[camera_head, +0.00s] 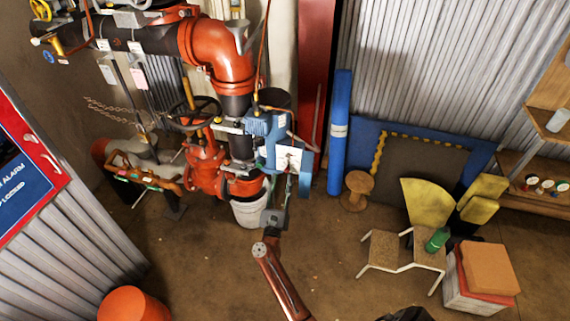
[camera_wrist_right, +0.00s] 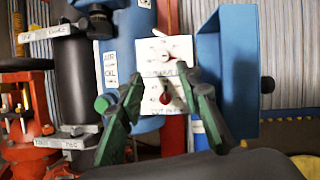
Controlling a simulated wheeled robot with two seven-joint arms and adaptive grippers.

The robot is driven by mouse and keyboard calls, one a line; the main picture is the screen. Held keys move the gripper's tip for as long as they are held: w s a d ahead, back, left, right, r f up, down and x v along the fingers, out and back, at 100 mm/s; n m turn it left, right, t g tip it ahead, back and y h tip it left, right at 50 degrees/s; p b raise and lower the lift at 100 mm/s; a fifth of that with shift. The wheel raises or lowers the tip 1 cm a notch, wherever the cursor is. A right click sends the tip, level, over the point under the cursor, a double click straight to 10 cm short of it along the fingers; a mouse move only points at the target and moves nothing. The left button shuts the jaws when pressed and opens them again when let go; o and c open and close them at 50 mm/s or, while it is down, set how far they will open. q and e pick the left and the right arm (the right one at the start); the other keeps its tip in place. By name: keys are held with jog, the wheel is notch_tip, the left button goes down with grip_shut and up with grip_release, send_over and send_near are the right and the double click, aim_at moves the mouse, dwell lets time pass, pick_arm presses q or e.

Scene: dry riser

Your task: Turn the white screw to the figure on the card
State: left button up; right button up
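A blue box unit (camera_head: 262,127) on the red and black piping carries a white panel (camera_head: 289,157). In the right wrist view the white panel (camera_wrist_right: 150,50) has an upper dial (camera_wrist_right: 172,58) with a small red mark and a lower dial with a red knob (camera_wrist_right: 165,98). My right gripper (camera_wrist_right: 163,84) is open in front of the panel, its green fingers either side of the lower dial; contact cannot be told. In the head view it is below the panel (camera_head: 279,200). I cannot single out the white screw. Hanging tags (camera_head: 140,78) are unreadable.
A red valve with a handwheel (camera_head: 194,113) stands left of the blue unit, and a white bucket (camera_head: 250,210) is below. The floor between is mostly clear.

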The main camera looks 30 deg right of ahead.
aim_at(288, 156)
jog(key=x, duration=0.8)
jog(key=shift+s+r+m, duration=0.2)
jog(key=shift+r+m, duration=0.05)
jog(key=shift+m, duration=0.15)
jog(key=shift+d, duration=0.15)
jog(key=shift+c, duration=0.7)
grip_shut()
